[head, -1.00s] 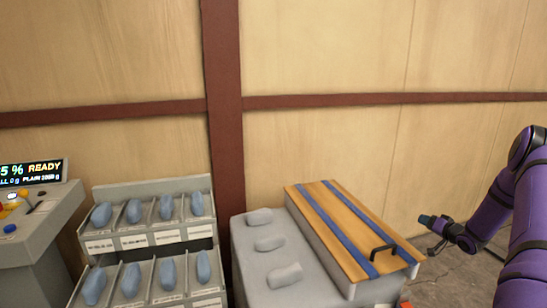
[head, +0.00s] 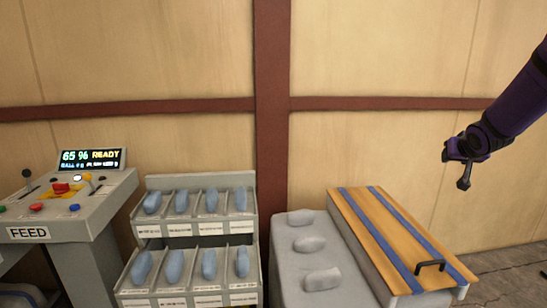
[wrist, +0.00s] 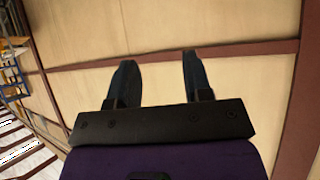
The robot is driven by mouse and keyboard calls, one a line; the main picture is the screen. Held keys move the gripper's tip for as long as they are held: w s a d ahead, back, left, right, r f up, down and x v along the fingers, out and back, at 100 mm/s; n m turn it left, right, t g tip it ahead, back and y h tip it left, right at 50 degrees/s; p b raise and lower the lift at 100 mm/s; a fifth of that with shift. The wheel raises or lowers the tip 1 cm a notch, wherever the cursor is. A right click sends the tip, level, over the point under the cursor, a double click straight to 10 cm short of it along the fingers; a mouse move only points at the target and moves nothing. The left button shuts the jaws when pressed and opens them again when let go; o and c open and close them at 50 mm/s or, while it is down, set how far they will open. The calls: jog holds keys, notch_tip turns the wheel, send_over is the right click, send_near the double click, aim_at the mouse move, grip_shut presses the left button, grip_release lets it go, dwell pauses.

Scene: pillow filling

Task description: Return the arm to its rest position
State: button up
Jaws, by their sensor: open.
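My purple arm comes in from the right edge in the head view. My gripper (head: 461,168) hangs in the air in front of the plywood wall, above and to the right of the wooden lid. In the wrist view my gripper (wrist: 156,82) shows two dark fingers set apart, with nothing between them but the wall behind.
A wooden lid (head: 362,219) with blue straps and a black handle (head: 430,266) lies on a grey box. Grey pillow shapes (head: 309,244) rest beside it. A rack (head: 200,256) holds several blue pieces. A FEED console (head: 115,184) with a screen (head: 92,159) stands left.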

jog(key=s+a+r+n+g, duration=0.1)
jog(key=s+a+r, duration=0.3)
jog(key=s+a, duration=0.3)
jog(key=s+a+r+g, duration=0.1)
jog(key=s+a+r, duration=0.3)
jog(key=s+a, duration=0.3)
jog(key=s+a+n+g+y, duration=0.1)
jog(key=s+a+y, duration=0.1)
jog(key=s+a, duration=0.4)
jog(key=s+a+f+n+g+y, duration=0.1)
jog(key=s+a, duration=0.5)
jog(key=s, duration=1)
jog(key=shift+s+a+f+n+g+y, duration=0.3)
jog(key=shift+s+n+g+y, duration=0.1)
jog(key=shift+n, duration=0.1)
jog(key=shift+d, duration=0.1)
jog(key=shift+c, duration=0.4)
